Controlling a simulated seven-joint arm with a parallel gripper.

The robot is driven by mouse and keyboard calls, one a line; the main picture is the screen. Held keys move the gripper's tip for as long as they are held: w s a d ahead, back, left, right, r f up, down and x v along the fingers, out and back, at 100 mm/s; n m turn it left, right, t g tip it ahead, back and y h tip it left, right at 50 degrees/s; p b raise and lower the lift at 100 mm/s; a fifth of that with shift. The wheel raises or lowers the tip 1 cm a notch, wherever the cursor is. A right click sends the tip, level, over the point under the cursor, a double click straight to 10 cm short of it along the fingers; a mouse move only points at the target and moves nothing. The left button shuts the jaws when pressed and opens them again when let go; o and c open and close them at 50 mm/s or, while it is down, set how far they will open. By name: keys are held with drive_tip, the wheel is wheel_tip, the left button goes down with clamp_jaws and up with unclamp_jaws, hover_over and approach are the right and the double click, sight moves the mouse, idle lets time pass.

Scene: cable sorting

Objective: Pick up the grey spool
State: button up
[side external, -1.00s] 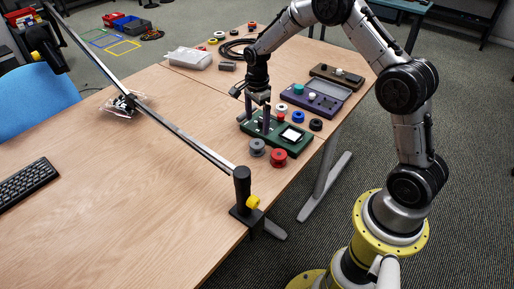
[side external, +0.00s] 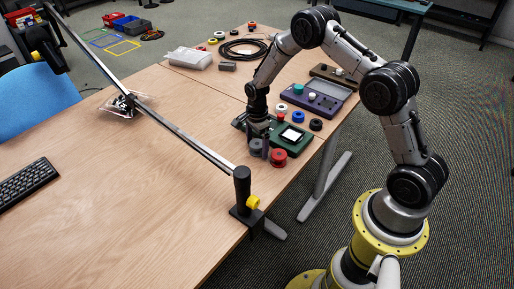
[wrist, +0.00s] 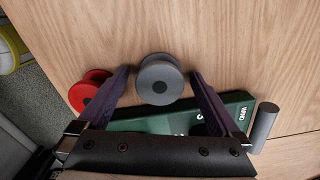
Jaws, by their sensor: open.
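The grey spool (wrist: 160,80) stands on the wooden table between the two open fingers of my gripper (wrist: 160,85) in the wrist view. A gap shows on each side of it, and nothing is held. In the side external view, my gripper (side external: 258,146) is low over the table at the grey spool (side external: 256,149), with its fingers around it and partly hiding it. The red spool (wrist: 88,90) stands close by, just outside the left finger in the wrist view; it also shows in the side external view (side external: 279,158).
The green device (side external: 300,146) lies right behind the spools. A blue spool (side external: 298,116), a black spool (side external: 316,125) and a purple device (side external: 325,100) are farther back. A rail clamp (side external: 243,190) stands at the front edge.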

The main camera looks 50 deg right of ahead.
drive_tip(key=c, duration=1.4)
drive_tip(key=shift+c, duration=0.2)
drive_tip(key=shift+r, duration=0.15)
drive_tip(key=shift+r, duration=0.55)
drive_tip(key=s+a+r, duration=0.3)
drive_tip(key=s+r, duration=0.8)
drive_tip(key=s, duration=0.2)
drive_tip(key=shift+s+r, duration=0.35)
